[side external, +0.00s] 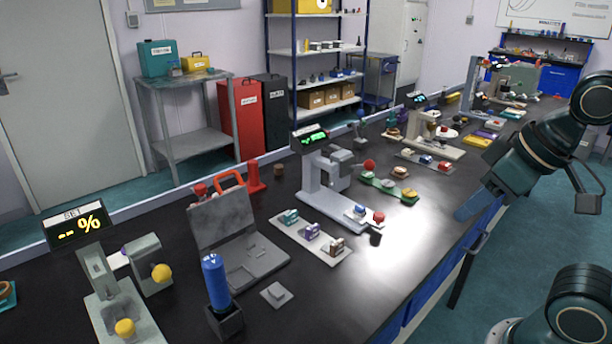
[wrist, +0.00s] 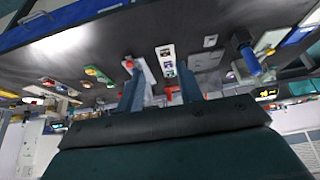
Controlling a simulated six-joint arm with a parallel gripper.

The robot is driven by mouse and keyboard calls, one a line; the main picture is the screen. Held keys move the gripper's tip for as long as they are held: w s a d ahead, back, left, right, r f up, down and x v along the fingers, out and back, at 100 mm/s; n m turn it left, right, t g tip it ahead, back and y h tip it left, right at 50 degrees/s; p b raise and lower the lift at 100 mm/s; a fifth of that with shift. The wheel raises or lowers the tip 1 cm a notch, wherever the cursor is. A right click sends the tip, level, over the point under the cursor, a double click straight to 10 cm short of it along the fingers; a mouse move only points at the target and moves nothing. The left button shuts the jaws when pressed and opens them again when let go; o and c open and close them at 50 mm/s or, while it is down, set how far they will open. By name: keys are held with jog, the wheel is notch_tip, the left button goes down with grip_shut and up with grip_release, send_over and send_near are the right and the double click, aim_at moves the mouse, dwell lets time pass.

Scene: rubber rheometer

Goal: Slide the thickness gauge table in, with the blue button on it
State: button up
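The thickness gauge (side external: 318,180) is a pale C-shaped stand with a green-lit display (side external: 309,138), mid-bench in the side view. Its long, low table (side external: 345,208) reaches out toward the front edge and has a red knob (side external: 379,217) at its outer end. A small bluish patch (side external: 358,212) shows near that end; I cannot tell surely whether it is the blue button. The red knob also shows in the wrist view (wrist: 128,64). My gripper (side external: 463,211) hangs right of the gauge, apart from it. In the wrist view its fingers (wrist: 160,78) are spread and empty.
A tray of small blocks (side external: 288,222) lies left of the gauge table, and a green tray (side external: 378,185) lies right of it. A blue-handled tool (side external: 215,280) stands further left. The front bench strip is clear.

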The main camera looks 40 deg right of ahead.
jog(key=o, duration=0.3)
jog(key=m+g, duration=0.6)
jog(key=m, duration=0.3)
send_over(379, 214)
notch_tip(379, 214, down, 8)
jog(key=shift+f, duration=0.15)
notch_tip(379, 214, down, 14)
jog(key=shift+r, duration=0.25)
grip_shut()
